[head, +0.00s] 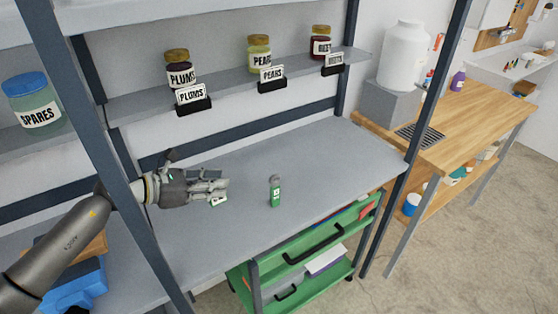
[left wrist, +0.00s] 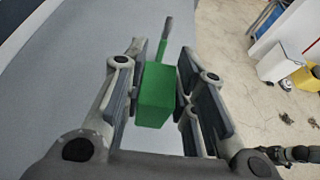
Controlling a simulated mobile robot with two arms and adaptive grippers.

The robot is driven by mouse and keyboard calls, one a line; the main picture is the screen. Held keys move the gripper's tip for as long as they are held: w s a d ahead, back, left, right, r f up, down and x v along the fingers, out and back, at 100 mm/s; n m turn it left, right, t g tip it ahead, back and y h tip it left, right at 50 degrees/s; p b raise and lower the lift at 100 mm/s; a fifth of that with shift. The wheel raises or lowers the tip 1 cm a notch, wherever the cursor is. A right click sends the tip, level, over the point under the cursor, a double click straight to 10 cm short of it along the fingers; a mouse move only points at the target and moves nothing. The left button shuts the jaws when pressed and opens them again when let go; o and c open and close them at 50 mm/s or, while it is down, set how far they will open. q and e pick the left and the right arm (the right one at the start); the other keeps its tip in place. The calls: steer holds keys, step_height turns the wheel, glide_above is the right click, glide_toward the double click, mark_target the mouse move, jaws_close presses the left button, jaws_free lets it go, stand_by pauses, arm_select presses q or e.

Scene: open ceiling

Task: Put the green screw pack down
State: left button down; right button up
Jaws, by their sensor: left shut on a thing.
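My left gripper (head: 222,190) is over the grey shelf (head: 330,165), coming in from the left. It is shut on the green screw pack (left wrist: 156,95), a green block between its two fingers in the left wrist view. In the head view only a small white and green part of the pack (head: 218,201) shows under the fingers, low over the shelf. I cannot tell whether it touches the surface. A dark jointed part at the lower right of the left wrist view looks like my right gripper (left wrist: 295,154); its jaws are unclear.
Labelled jars, such as the plums jar (head: 179,68), stand on the upper ledge. A green drawer cart (head: 310,250) is below. The shelf's right part is clear.

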mark_target(210, 203)
arm_select(q)
steer(key=shift+s+d+f, duration=0.2)
steer(key=shift+f, duration=0.2)
steer(key=shift+s+d+f, duration=0.15)
steer(key=shift+f, duration=0.2)
step_height(210, 203, down, 5)
steer(key=shift+d+r+p, duration=0.1)
steer(key=shift+r+p, duration=0.1)
steer(key=shift+p, duration=0.35)
step_height(210, 203, down, 5)
steer(key=shift+r+p, duration=0.2)
steer(key=shift+p, duration=0.1)
steer(key=shift+f+g, duration=0.1)
steer(key=shift+g, duration=0.2)
arm_select(e)
steer(key=shift+s+a+r, duration=0.75)
steer(key=shift+s+r, duration=0.15)
arm_select(q)
steer(key=shift+f, duration=0.1)
arm_select(e)
steer(key=shift+f, duration=0.1)
arm_select(q)
steer(key=shift+f+b, duration=0.1)
steer(key=shift+b, duration=0.25)
steer(key=c, duration=1.2)
jaws_free()
steer(key=shift+o, duration=0.2)
arm_select(e)
steer(key=shift+f, duration=0.1)
